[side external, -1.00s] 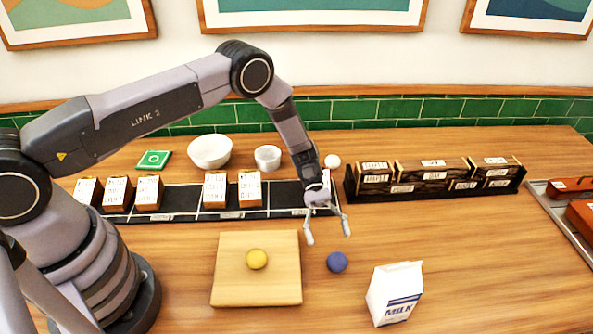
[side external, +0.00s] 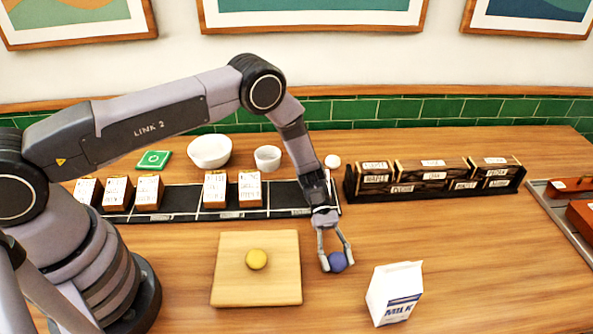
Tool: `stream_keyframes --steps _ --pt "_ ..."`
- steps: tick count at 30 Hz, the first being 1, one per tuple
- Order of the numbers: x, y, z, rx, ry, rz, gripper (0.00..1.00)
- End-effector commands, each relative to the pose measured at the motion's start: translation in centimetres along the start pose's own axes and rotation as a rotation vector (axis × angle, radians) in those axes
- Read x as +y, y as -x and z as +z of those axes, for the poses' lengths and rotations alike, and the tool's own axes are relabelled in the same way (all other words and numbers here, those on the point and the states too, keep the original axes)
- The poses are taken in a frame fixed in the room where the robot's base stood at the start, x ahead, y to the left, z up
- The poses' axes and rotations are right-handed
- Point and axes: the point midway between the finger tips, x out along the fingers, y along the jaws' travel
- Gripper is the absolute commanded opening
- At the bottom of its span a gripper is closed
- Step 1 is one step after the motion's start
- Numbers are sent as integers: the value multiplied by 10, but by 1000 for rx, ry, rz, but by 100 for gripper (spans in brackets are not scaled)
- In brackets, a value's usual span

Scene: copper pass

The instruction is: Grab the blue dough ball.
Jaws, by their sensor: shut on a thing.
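The blue dough ball (side external: 337,262) is at table height, between the wooden board and the milk carton. My gripper (side external: 337,260) points down at it, with one finger on each side. The fingers are shut on the ball. Whether the ball touches the table is hard to tell.
A wooden board (side external: 230,283) with a yellow dough ball (side external: 257,259) lies to the left. A milk carton (side external: 394,293) stands close on the right. Behind are a black rack (side external: 275,200) with several labelled boxes, a dark box row (side external: 432,178) and white bowls (side external: 210,151).

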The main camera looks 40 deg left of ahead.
Motion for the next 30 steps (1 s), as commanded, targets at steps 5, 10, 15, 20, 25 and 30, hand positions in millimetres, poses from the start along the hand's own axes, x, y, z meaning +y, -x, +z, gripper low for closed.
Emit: stream_keyframes --steps 5,10,15,20,25,30 --pt "0 0 0 0 0 0 7" --pt "0 0 0 0 0 0 7" --pt "0 2 5 0 -1 0 7" --pt "1 9 22 1 -2 1 7" --pt "-21 23 54 -1 3 1 7" --pt "-58 40 89 0 4 2 7"
